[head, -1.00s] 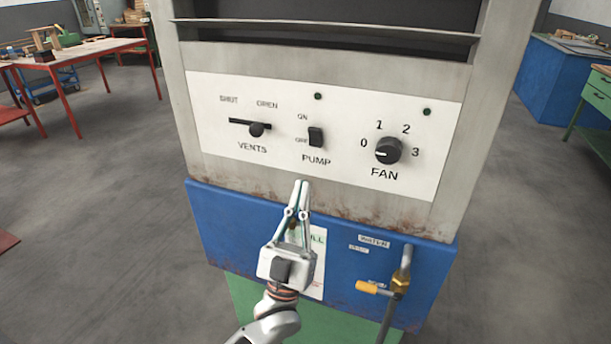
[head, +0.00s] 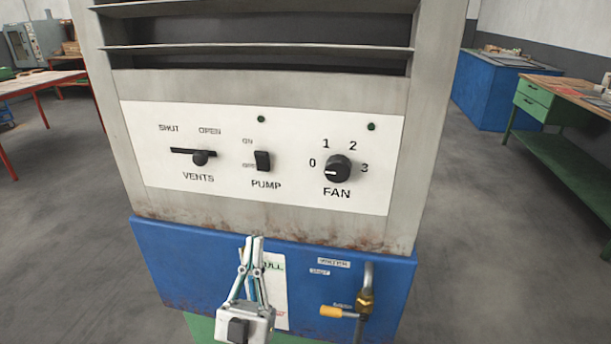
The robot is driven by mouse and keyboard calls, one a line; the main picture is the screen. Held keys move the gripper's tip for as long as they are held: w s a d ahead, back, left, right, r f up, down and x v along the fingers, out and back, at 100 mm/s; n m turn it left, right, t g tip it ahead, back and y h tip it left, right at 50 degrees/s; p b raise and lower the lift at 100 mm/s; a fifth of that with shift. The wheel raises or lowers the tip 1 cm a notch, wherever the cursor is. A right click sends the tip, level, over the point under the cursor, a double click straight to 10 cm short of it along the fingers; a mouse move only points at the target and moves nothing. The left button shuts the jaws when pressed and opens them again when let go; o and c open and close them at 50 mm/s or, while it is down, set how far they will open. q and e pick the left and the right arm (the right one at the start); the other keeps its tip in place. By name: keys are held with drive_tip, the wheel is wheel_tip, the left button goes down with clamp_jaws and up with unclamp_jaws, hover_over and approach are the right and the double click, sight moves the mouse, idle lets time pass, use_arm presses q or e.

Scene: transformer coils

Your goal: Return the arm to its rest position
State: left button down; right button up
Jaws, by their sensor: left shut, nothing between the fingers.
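My left gripper (head: 254,240) is shut and empty. It points up in front of the blue lower section (head: 190,270) of the machine, below the white control panel (head: 225,112), and covers part of a white label (head: 277,290). The panel carries a vents lever (head: 199,157), a pump switch (head: 263,161) and a fan knob (head: 338,169) whose white mark points toward 0. The gripper looks apart from all three controls. My right gripper is not in view.
A pipe with a brass valve and yellow handle (head: 333,311) sticks out at the lower right of the machine. A red-legged table (head: 40,82) stands at the left. A green workbench (head: 560,150) and a blue cabinet (head: 490,95) stand at the right. Grey floor lies open on both sides.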

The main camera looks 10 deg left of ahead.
use_arm(q)
drive_tip(key=s+d+f+m+g+h+p, duration=0.1)
drive_tip(key=s+f+m+g+h+p, duration=0.15)
drive_tip(key=f+g, duration=0.35)
drive_tip(key=s+d+f+m+g+h+p, duration=0.1)
drive_tip(key=s+f+m+g+p, duration=0.2)
drive_tip(key=f, duration=0.5)
drive_tip(key=s+a+f+n+g+y+p, duration=0.1)
drive_tip(key=s+a+f+g, duration=0.1)
drive_tip(key=s+f+g, duration=0.3)
drive_tip(key=s+a+f+g+y+p, duration=0.1)
drive_tip(key=s+f+g, duration=0.4)
drive_tip(key=s+f, duration=0.5)
drive_tip(key=shift+s+a+n+p, duration=0.35)
drive_tip(key=shift+a+p, duration=0.4)
drive_tip(key=shift+a, duration=0.3)
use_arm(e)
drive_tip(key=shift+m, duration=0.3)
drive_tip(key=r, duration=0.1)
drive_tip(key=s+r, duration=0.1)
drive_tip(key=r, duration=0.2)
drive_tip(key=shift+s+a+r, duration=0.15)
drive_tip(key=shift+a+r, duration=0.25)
use_arm(q)
drive_tip(key=shift+y, duration=0.25)
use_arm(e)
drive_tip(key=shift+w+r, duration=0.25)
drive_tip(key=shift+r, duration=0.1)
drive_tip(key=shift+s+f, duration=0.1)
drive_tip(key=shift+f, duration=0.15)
